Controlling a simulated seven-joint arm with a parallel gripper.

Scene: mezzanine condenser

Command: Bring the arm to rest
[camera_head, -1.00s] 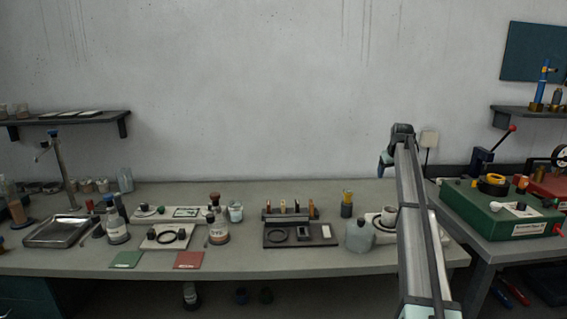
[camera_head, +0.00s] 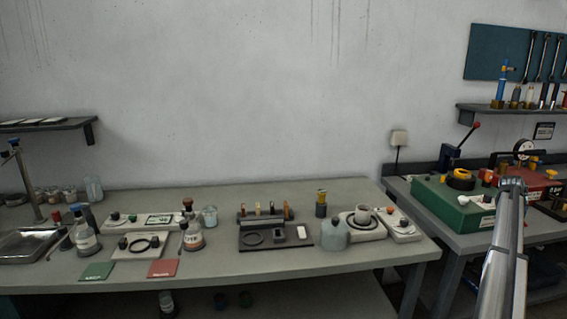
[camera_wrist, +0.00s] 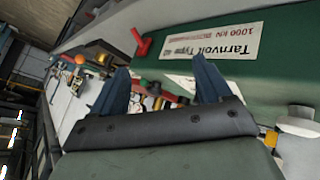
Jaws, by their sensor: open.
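In the wrist view my gripper (camera_wrist: 160,85) shows two dark blue fingers spread apart, with nothing held between them. Beyond them is the green machine (camera_wrist: 265,80) with a white label and a red handle (camera_wrist: 141,43). I cannot tell the distance from the fingers to it. In the head view my arm (camera_head: 503,250) reaches up from the lower right, in front of the right-hand bench. Its far end overlaps the green machine (camera_head: 450,206) in the picture. My gripper's fingers cannot be made out there.
The grey workbench (camera_head: 350,262) on the left holds glass bottles, a black tray (camera_head: 275,247), a cloudy squat vessel (camera_head: 334,236) and a round white device (camera_head: 362,233). A red machine (camera_head: 532,183) stands behind the green one. A shelf (camera_head: 515,113) with tools hangs above.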

